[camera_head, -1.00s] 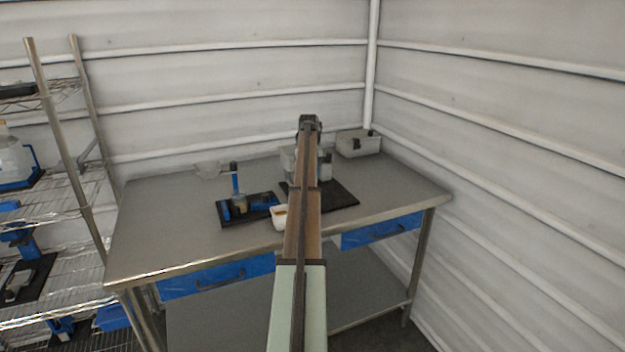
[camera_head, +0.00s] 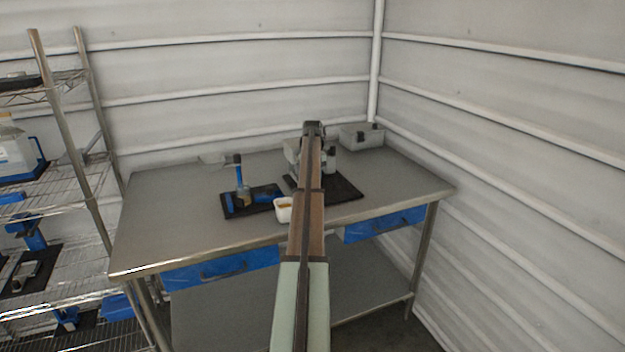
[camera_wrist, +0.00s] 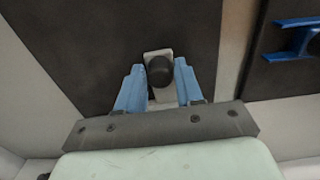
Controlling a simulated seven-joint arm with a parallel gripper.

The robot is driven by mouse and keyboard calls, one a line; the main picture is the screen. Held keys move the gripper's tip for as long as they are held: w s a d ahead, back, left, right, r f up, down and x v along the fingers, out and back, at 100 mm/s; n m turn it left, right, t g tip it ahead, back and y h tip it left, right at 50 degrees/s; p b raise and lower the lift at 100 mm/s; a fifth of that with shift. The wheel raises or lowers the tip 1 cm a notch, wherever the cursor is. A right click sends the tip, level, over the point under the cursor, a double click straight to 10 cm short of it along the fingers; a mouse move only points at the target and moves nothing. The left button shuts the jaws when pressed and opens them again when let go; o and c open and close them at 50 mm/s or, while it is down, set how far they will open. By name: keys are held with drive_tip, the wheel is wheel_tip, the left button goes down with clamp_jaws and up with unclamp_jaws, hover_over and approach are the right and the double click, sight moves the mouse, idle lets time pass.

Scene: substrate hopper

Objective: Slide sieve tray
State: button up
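In the wrist view a pale grey plate with a round black knob (camera_wrist: 160,70) lies between my fingers. It may be the handle of the sieve tray; the tray itself cannot be made out. My gripper (camera_wrist: 160,66) is open, its two blue fingers apart on either side of the knob and plate, with no clear grip on them. In the head view a pale grey hopper unit (camera_head: 330,160) stands on a black base mat (camera_head: 343,186), much of it hidden behind my arm. My gripper's fingers are hidden there.
Left of the unit is a black board (camera_head: 233,209) with a blue stand (camera_head: 239,175). A white cup (camera_head: 283,211) sits near the table's front. A grey bin (camera_head: 362,138) stands at the back right.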

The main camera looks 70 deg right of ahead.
drive_tip(key=c, duration=0.4)
drive_tip(key=shift+s+a, duration=3.4)
drive_tip(key=shift+s, duration=0.05)
drive_tip(key=o, duration=0.7)
wheel_tip(320, 180, up, 7)
